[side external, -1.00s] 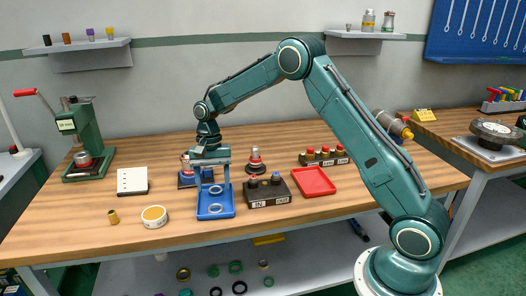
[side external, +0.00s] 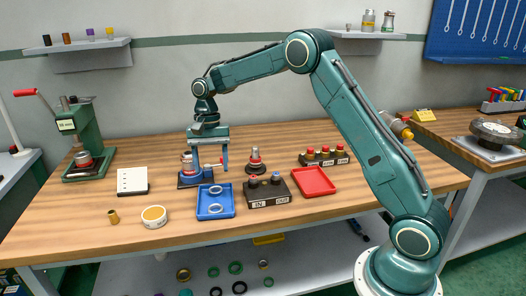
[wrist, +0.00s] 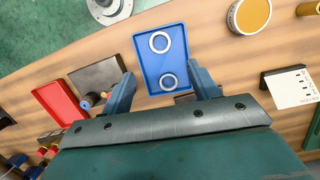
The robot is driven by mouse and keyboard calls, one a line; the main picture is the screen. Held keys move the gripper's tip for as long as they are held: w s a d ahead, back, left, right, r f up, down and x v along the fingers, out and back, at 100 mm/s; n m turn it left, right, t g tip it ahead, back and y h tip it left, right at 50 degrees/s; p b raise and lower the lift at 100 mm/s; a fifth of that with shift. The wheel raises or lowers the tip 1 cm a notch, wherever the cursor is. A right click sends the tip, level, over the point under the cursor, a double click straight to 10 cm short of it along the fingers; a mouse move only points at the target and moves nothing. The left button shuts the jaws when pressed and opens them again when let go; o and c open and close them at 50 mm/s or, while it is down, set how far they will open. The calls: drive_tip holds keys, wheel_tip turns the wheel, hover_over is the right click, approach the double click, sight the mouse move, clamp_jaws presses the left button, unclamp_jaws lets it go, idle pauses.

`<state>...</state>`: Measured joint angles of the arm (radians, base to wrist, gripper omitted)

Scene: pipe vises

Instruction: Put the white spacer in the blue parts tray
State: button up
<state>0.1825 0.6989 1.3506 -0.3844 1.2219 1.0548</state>
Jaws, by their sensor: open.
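The blue parts tray (side external: 229,211) lies on the bench and holds two pale rings. One ring (side external: 215,190) lies toward the back and the other ring (side external: 215,209) toward the front. In the wrist view the tray (wrist: 146,64) shows the same rings, whitish-grey and flat; I cannot tell which one is the white spacer. My gripper (side external: 210,168) points down above the bench, just behind the tray. Its fingers are wide apart with nothing between them.
Right of the tray stand a dark IN/OUT button box (side external: 268,192) and a red tray (side external: 314,182).

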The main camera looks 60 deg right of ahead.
drive_tip(key=shift+r, duration=0.1)
drive_tip(key=s+a+r+n+t, duration=0.2)
drive_tip(key=s+r+n, duration=0.1)
drive_tip(key=s+r, duration=0.45)
drive_tip(key=s+a+r+n+t, duration=0.1)
drive_tip(key=s+a+r+n, duration=0.1)
drive_tip(key=s+r, duration=0.55)
drive_tip(key=s+f+n+t+h, duration=0.1)
drive_tip(key=s+n+t, duration=0.3)
drive_tip(key=s, duration=1.4)
drive_tip(key=shift+s+a+f+n+h, duration=0.3)
drive_tip(key=shift+f+n, duration=0.05)
drive_tip(key=shift+n, duration=0.25)
